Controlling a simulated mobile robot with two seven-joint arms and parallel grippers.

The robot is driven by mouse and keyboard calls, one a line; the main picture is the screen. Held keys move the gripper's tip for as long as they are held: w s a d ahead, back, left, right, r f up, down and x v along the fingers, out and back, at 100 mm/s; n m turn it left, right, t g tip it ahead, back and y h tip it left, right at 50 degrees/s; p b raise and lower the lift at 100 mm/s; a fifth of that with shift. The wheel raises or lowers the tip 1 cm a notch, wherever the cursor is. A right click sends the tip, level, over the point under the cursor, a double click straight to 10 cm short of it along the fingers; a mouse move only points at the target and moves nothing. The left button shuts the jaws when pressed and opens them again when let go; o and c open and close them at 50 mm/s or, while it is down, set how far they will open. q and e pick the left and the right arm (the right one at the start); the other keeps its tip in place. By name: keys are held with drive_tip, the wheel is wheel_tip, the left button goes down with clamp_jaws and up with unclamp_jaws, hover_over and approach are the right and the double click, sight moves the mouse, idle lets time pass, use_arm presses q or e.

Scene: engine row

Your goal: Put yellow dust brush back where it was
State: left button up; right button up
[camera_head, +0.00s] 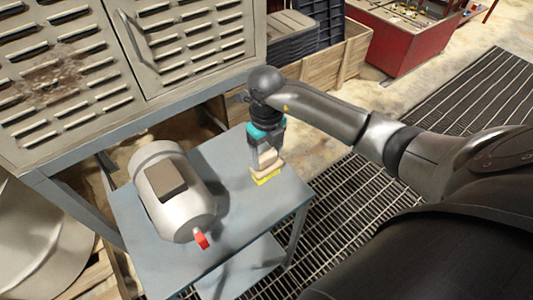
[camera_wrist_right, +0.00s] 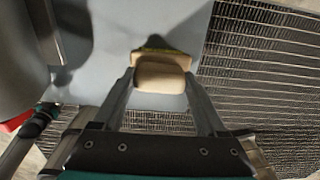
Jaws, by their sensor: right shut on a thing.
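The yellow dust brush (camera_head: 267,177) has a beige wooden body and yellow bristles. It is at the right part of the blue-grey table, bristles downward. My right gripper (camera_head: 267,160) reaches down from above and is shut on it. In the right wrist view the brush's wooden block (camera_wrist_right: 160,76) sits between the two fingers of my right gripper (camera_wrist_right: 160,88), with yellow bristles at its far edge. I cannot tell whether the bristles touch the tabletop. My left gripper is not in view.
A grey motor (camera_head: 175,195) with a red shaft end lies on the left of the table (camera_head: 240,220). A louvred metal cabinet (camera_head: 120,70) stands behind. A wooden crate (camera_head: 335,60) and a red bin (camera_head: 410,40) are at the back. Grating floor lies to the right.

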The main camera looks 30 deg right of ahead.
drive_tip(key=shift+f, duration=0.1)
drive_tip(key=o, duration=1.2)
drive_tip(key=shift+o, duration=0.2)
wheel_tip(320, 180, up, 12)
drive_tip(key=shift+r, duration=0.2)
